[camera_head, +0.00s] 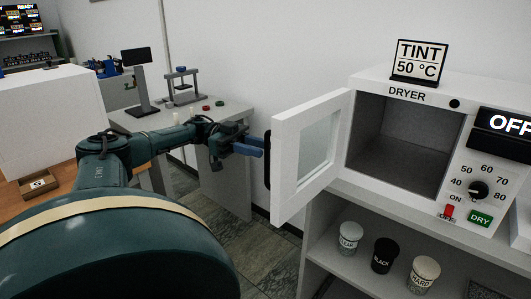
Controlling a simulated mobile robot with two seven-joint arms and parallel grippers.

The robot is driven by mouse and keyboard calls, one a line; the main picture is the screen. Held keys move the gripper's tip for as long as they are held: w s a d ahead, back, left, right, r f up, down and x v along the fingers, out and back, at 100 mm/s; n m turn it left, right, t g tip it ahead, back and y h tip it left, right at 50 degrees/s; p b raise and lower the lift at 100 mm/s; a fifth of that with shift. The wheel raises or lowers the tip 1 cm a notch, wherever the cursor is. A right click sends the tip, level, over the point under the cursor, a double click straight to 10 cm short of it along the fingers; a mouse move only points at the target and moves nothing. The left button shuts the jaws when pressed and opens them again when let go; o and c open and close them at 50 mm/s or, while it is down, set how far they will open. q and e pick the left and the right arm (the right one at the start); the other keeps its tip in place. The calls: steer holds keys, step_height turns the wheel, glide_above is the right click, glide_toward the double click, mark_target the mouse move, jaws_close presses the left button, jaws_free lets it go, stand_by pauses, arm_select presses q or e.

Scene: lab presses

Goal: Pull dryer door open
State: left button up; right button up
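The white dryer (405,98) stands on a shelf unit at the right. Its door (293,170), with a glass pane, is swung wide open to the left and shows the empty grey chamber (400,145). A black handle (267,165) is on the door's outer side, seen nearly edge-on. My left gripper (259,147) is at this handle, its blue fingertips pointing right toward it. Whether the fingers touch the handle or are closed on it cannot be made out. My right gripper is out of view.
A sign reading TINT 50 °C (419,62) stands on the dryer. The dryer panel has a dial (478,190) and a red switch (449,211). A grey table (225,165) with a small press is behind my arm.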

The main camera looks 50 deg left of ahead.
arm_select(q)
steer(key=shift+b+v, duration=0.75)
steer(key=shift+v, duration=1.55)
